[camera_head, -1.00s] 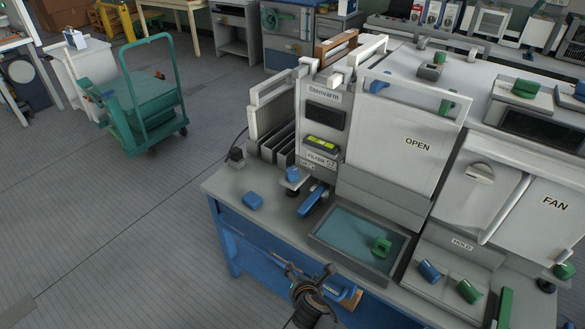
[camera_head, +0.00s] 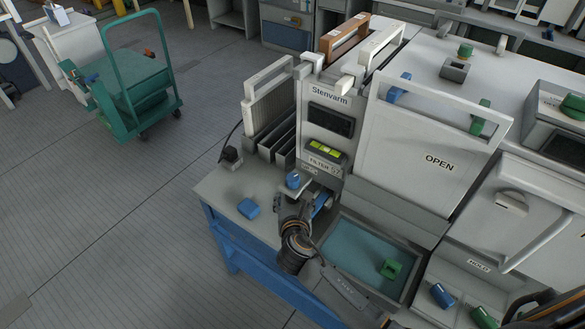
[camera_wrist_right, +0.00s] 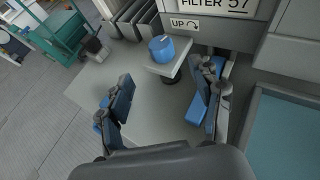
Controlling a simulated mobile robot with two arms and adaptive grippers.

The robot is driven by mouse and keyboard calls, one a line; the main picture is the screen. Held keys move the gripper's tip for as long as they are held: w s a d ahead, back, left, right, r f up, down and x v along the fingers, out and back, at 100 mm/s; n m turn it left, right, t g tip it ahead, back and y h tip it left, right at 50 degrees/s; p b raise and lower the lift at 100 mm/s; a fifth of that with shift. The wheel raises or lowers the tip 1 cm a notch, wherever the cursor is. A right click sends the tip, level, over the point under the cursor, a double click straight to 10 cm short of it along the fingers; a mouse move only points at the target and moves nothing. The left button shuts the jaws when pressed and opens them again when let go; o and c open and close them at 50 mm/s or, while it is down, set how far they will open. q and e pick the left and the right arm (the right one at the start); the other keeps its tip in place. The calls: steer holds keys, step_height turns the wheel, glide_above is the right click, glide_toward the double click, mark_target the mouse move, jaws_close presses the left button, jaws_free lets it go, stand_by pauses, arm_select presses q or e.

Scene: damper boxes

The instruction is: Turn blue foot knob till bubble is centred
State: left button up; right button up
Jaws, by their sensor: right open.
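The blue foot knob (camera_head: 293,180) sits at the front foot of the Stenvarm unit; it also shows in the right wrist view (camera_wrist_right: 161,50), on a grey bracket beside an "UP" arrow label (camera_wrist_right: 185,24). The yellow-green bubble level (camera_head: 323,147) is on the unit's front, above the "FILTER 57" label; the bubble's exact position is too small to tell. My right gripper (camera_head: 296,212) is just in front of the knob. In the wrist view its fingers (camera_wrist_right: 161,98) are apart and empty, with the knob ahead of the gap, not between them. My left gripper is not seen.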

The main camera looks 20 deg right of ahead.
mark_target(293, 181)
steer(key=b+x, duration=0.1)
steer(key=x, duration=0.7)
steer(key=shift+w+d+f, duration=0.1)
steer(key=shift+w+f, duration=0.05)
steer(key=shift+w, duration=0.15)
steer(key=b+x, duration=0.1)
steer(key=x, duration=0.2)
steer(key=shift+w, duration=0.15)
steer(key=shift+w+d+f, duration=0.15)
steer(key=shift+w, duration=0.2)
steer(key=shift+c, duration=1.3)
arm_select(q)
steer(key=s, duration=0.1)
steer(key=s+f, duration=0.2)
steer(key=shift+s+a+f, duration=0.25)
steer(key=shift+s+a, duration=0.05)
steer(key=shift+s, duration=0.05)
arm_select(e)
steer(key=c, duration=0.9)
